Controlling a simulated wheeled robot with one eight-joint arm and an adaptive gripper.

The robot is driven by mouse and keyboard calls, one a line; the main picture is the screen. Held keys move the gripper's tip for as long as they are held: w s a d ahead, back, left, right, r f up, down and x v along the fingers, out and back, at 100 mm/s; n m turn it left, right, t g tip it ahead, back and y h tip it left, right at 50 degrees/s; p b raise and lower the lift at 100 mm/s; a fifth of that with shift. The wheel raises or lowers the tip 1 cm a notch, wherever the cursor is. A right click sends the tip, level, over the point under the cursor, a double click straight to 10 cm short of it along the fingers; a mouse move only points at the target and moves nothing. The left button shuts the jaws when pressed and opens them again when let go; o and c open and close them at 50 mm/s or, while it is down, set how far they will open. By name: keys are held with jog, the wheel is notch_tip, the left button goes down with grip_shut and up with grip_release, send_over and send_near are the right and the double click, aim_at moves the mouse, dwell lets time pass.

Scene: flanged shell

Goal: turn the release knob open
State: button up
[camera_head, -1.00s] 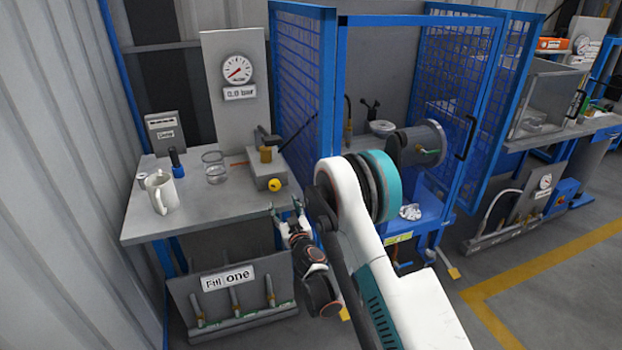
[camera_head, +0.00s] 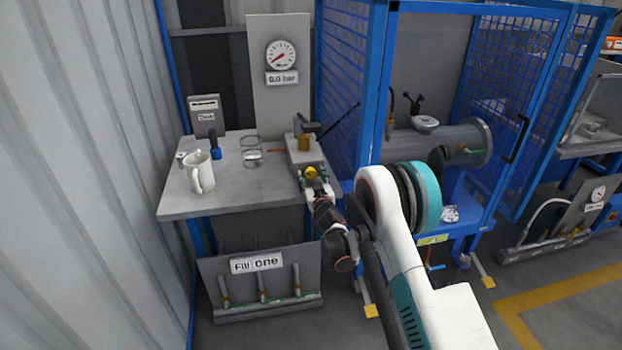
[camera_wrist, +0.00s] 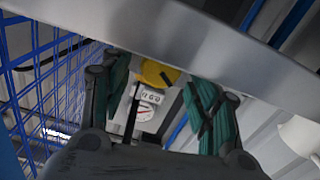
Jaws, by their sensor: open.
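The round yellow knob (camera_head: 310,172) sits on the front of a grey block (camera_head: 304,152) at the right end of the grey bench. My gripper (camera_head: 313,184) is right at the knob, at the bench's front edge, and partly covers it. In the wrist view the knob (camera_wrist: 157,73) shows between the two open green-padded fingers of my gripper (camera_wrist: 158,80), with space on both sides. I cannot tell how deep between the fingers it lies, and no finger visibly touches it.
A gauge (camera_head: 281,55) above the bench reads 0.0 bar. A blue mesh cage (camera_head: 340,90) stands close on the right.

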jog(key=shift+x, duration=1.05)
jog(key=c, duration=1.1)
jog(key=shift+o, duration=0.2)
jog(key=shift+n, duration=1.5)
jog(key=o, duration=1.1)
jog(key=shift+c, duration=0.2)
